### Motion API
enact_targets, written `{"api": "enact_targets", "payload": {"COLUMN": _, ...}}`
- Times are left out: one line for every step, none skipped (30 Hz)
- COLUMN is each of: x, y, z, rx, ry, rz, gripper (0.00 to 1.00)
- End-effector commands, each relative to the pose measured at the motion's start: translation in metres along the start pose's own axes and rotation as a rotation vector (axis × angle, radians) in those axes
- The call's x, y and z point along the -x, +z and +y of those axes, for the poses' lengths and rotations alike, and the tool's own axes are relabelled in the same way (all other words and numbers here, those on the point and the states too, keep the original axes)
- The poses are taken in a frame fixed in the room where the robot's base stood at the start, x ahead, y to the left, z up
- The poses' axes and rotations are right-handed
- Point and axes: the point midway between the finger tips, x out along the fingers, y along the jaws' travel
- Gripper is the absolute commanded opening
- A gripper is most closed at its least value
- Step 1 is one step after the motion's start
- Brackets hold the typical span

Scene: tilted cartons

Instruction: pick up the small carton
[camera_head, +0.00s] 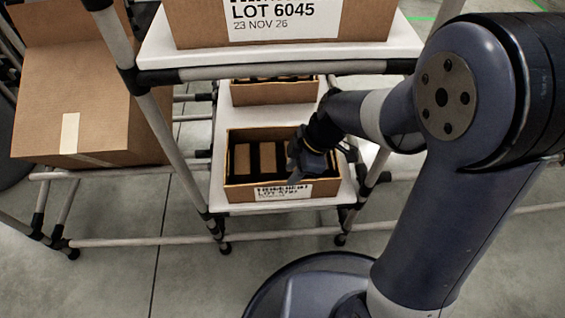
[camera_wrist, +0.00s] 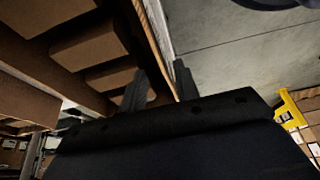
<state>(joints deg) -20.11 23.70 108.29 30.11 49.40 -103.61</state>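Several small brown cartons (camera_head: 242,158) stand in a row inside an open tilted box (camera_head: 234,192) on the lower shelf. In the wrist view, small cartons (camera_wrist: 90,45) show at the upper left, inside the box. My gripper (camera_head: 293,172) is at the right part of the box, near its front wall, and hides what lies under it. In the wrist view, my gripper (camera_wrist: 160,85) has its two fingers apart, with the box wall (camera_wrist: 158,28) showing between and beyond them. I see no carton between the fingers. I cannot tell whether the fingers touch the wall.
The shelf (camera_head: 220,207) under the box is white. Another open box (camera_head: 275,92) stands behind it. A large labelled carton (camera_head: 280,25) sits on the upper shelf. A big carton (camera_head: 85,90) leans at the left. Grey rack tubes (camera_head: 165,140) stand close by.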

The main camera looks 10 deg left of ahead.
Motion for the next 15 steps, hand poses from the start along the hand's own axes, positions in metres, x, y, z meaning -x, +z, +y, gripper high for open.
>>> {"api": "enact_targets", "payload": {"x": -0.013, "y": 0.001, "z": -0.001, "rx": 0.001, "ry": -0.004, "rz": -0.001, "gripper": 0.3}}
{"api": "enact_targets", "payload": {"x": -0.018, "y": 0.002, "z": -0.001, "rx": 0.001, "ry": -0.003, "rz": -0.001, "gripper": 0.3}}
{"api": "enact_targets", "payload": {"x": -0.024, "y": 0.002, "z": -0.001, "rx": 0.0, "ry": -0.004, "rz": -0.001, "gripper": 0.3}}
{"api": "enact_targets", "payload": {"x": -0.028, "y": 0.001, "z": -0.001, "rx": 0.0, "ry": -0.004, "rz": -0.001, "gripper": 0.3}}
{"api": "enact_targets", "payload": {"x": -0.03, "y": 0.001, "z": -0.001, "rx": 0.0, "ry": -0.003, "rz": 0.0, "gripper": 0.3}}
{"api": "enact_targets", "payload": {"x": -0.032, "y": 0.001, "z": -0.001, "rx": 0.0, "ry": -0.001, "rz": -0.001, "gripper": 0.3}}
{"api": "enact_targets", "payload": {"x": -0.033, "y": 0.001, "z": -0.001, "rx": 0.0, "ry": -0.001, "rz": -0.001, "gripper": 0.3}}
{"api": "enact_targets", "payload": {"x": -0.035, "y": 0.001, "z": -0.001, "rx": 0.0, "ry": -0.001, "rz": -0.001, "gripper": 0.3}}
{"api": "enact_targets", "payload": {"x": -0.038, "y": 0.001, "z": -0.001, "rx": 0.0, "ry": -0.002, "rz": -0.001, "gripper": 0.3}}
{"api": "enact_targets", "payload": {"x": -0.041, "y": 0.001, "z": -0.001, "rx": 0.0, "ry": -0.002, "rz": -0.001, "gripper": 0.3}}
{"api": "enact_targets", "payload": {"x": -0.045, "y": 0.001, "z": -0.001, "rx": 0.0, "ry": -0.003, "rz": -0.001, "gripper": 0.3}}
{"api": "enact_targets", "payload": {"x": -0.051, "y": 0.002, "z": -0.001, "rx": -0.001, "ry": -0.004, "rz": -0.001, "gripper": 0.3}}
{"api": "enact_targets", "payload": {"x": -0.056, "y": 0.002, "z": -0.001, "rx": -0.001, "ry": -0.003, "rz": -0.002, "gripper": 0.3}}
{"api": "enact_targets", "payload": {"x": -0.061, "y": 0.002, "z": -0.001, "rx": -0.001, "ry": -0.004, "rz": -0.001, "gripper": 0.3}}
{"api": "enact_targets", "payload": {"x": -0.068, "y": 0.002, "z": -0.001, "rx": -0.001, "ry": -0.004, "rz": -0.001, "gripper": 0.3}}
